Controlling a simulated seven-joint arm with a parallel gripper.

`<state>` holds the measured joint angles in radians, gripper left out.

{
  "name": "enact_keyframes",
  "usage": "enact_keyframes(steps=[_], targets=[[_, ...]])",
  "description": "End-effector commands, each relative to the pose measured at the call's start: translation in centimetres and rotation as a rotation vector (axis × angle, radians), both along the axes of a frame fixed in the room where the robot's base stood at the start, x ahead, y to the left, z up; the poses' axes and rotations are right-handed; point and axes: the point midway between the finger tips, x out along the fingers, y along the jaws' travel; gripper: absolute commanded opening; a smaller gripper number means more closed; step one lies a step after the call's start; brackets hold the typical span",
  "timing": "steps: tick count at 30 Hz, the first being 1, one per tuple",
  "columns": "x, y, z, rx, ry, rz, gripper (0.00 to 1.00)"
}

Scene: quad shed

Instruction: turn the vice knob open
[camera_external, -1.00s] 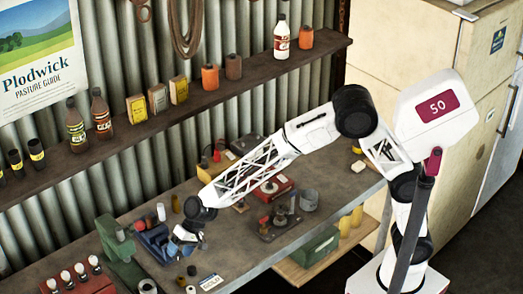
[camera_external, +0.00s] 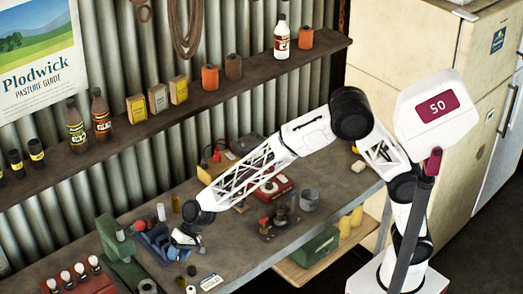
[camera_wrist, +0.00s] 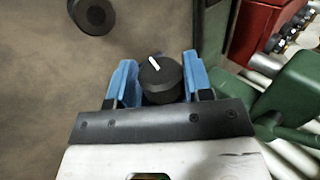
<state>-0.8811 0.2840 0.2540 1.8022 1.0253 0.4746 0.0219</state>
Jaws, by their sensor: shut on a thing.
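The vice knob (camera_wrist: 160,80) is round and black with a white pointer line on its top, tilted toward the upper left in the wrist view. My gripper (camera_wrist: 159,76) has blue fingers on either side of the knob and is shut on it. The knob cannot be made out there, as my gripper covers that spot.
A green machine (camera_external: 121,250) stands close left of the blue body; it also shows in the wrist view (camera_wrist: 295,90). A red rack (camera_external: 82,283) with several white-topped pieces is at front left. Small dark cylinders and a white label card (camera_external: 209,282) lie near my gripper.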

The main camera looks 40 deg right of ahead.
Motion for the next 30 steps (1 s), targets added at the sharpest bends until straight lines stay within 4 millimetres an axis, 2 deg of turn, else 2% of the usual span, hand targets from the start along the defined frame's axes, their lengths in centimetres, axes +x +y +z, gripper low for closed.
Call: enact_keyframes(steps=[14,30], targets=[[-0.03,0.04,0.06,-0.047,0.0,0.001,0.23],[-0.01,0.18,0.16,-0.224,-0.002,0.002,0.23]])
